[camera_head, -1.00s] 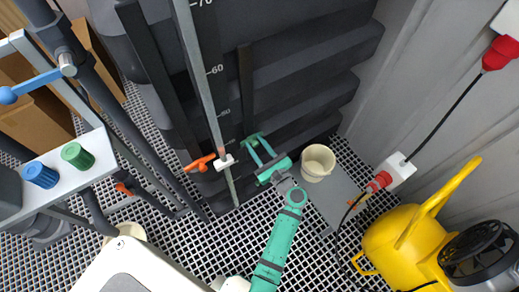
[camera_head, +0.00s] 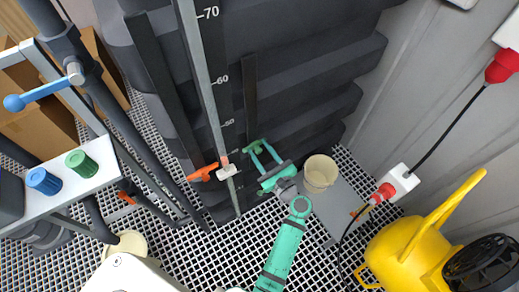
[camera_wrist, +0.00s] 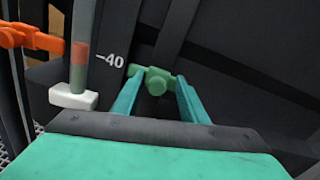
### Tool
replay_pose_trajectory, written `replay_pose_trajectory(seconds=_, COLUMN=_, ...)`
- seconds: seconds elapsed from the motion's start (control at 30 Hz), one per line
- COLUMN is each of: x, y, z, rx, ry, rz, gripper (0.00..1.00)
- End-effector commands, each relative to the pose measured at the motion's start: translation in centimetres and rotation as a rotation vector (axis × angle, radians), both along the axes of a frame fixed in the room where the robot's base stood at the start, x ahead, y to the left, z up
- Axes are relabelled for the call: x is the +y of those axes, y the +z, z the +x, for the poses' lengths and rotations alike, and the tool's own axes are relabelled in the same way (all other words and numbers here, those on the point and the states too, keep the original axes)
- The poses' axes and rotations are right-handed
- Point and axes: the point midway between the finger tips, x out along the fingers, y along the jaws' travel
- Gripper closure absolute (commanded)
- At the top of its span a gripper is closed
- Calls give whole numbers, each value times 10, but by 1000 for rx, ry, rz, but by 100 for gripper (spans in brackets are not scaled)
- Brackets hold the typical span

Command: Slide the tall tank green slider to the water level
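The tall dark tank (camera_head: 310,70) carries a numbered scale and a clear level tube (camera_head: 205,80). A reddish band (camera_wrist: 80,55) shows in the tube near the 40 mark, just above a white block (camera_wrist: 73,98). The green slider (camera_wrist: 155,80) sits at the low end of a dark upright bar (camera_head: 250,90), to the right of the tube and slightly below the 40 mark in the wrist view. My gripper (camera_head: 265,148) is open, its teal fingers apart with the slider between or just beyond their tips. I cannot tell whether they touch it.
An orange handle (camera_head: 203,172) is left of the white block. A cream bucket (camera_head: 320,172) stands right of my gripper. A yellow machine (camera_head: 405,245) and a cable with red plugs (camera_head: 385,191) are farther right. Pipes and blue and green knobs (camera_head: 82,163) are at left.

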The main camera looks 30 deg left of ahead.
Motion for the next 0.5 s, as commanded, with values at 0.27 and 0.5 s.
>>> replay_pose_trajectory(seconds=0.27, x=-1, y=-1, z=-3, rx=2, ry=4, rz=0, gripper=61)
replay_pose_trajectory(seconds=0.5, x=-30, y=-1, z=-18, rx=3, ry=1, rz=0, gripper=61)
